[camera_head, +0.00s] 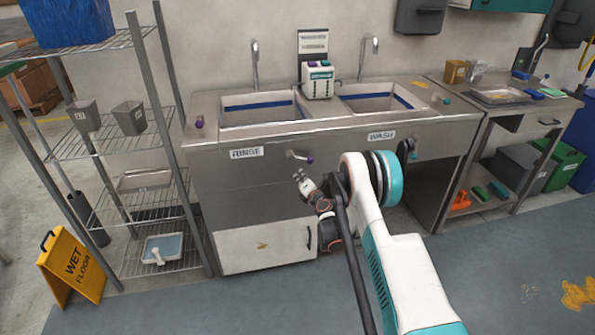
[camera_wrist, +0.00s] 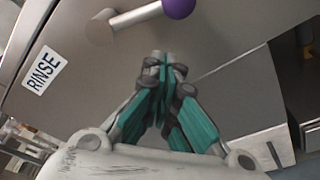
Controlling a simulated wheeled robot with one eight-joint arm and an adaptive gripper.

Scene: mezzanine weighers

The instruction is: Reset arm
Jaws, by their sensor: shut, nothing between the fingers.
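My gripper (camera_head: 301,178) is in front of the double sink unit (camera_head: 220,195), just below a lever with a purple knob (camera_head: 309,160). In the wrist view my gripper (camera_wrist: 160,60) has its fingers together with nothing between them. The purple knob (camera_wrist: 178,7) and its metal stem show just beyond the fingertips at the top. The fingers appear apart from the lever, though the exact gap is hard to tell. My arm bends in front of the right half of the sink unit and hides part of its front.
A RINSE label (camera_head: 246,152) and a WASH label (camera_head: 381,135) mark the sink front. A wire shelf (camera_head: 140,143) and a yellow wet-floor sign (camera_head: 72,265) stand left. A steel side table (camera_head: 490,110) stands right. The blue floor in front is clear.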

